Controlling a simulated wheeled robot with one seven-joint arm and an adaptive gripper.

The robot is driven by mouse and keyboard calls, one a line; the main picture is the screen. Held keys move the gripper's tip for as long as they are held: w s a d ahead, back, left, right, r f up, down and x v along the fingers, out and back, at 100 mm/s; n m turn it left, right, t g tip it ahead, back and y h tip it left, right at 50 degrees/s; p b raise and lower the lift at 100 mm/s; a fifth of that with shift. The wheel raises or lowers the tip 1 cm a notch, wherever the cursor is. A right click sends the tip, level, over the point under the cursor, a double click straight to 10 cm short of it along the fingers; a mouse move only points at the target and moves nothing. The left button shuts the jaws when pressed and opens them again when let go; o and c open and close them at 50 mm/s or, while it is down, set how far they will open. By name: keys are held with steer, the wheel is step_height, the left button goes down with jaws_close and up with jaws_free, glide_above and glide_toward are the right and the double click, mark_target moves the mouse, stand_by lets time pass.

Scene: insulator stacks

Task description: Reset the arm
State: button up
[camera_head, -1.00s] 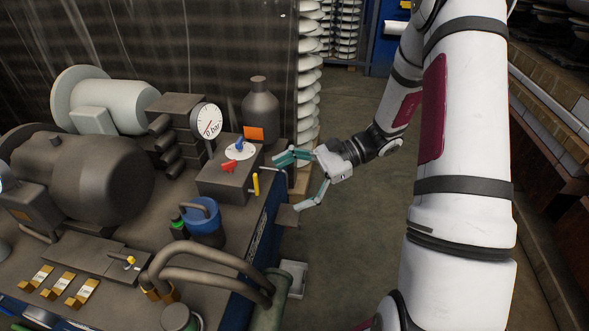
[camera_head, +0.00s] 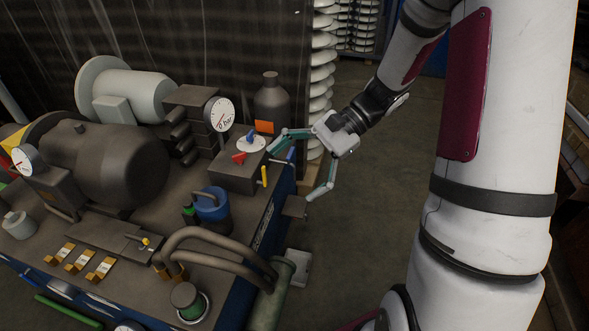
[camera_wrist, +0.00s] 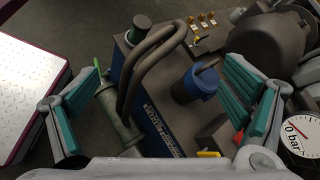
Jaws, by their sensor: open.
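My gripper (camera_head: 296,172) is open and empty, with its teal-padded fingers spread wide. In the head view it hangs at the right edge of the machine bench, beside a dark box (camera_head: 238,168) with red and blue levers. One finger overlaps the box in the picture; I cannot tell whether it touches. The other finger is over the floor side. In the wrist view the two fingers (camera_wrist: 160,105) frame the bench edge, a curved pipe (camera_wrist: 150,62) and a blue canister (camera_wrist: 193,84). My arm reaches in from the right side of the head view.
The bench holds a dark motor (camera_head: 120,165), a pressure gauge (camera_head: 219,114), a grey bottle (camera_head: 271,104) and pipes. White insulator stacks (camera_head: 322,75) stand behind the gripper.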

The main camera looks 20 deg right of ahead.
steer(key=s+r+n+t+h, duration=0.1)
steer(key=s+r+n+h, duration=0.5)
steer(key=s, duration=0.6)
steer(key=s+r+n+h, duration=0.5)
steer(key=s+n+h, duration=0.1)
steer(key=s, duration=0.6)
step_height(320, 180, up, 18)
steer(key=t+p, duration=0.3)
steer(key=p, duration=1.3)
steer(key=shift+r+n+p, duration=0.2)
steer(key=shift+n+p, duration=0.1)
steer(key=shift+p, duration=0.1)
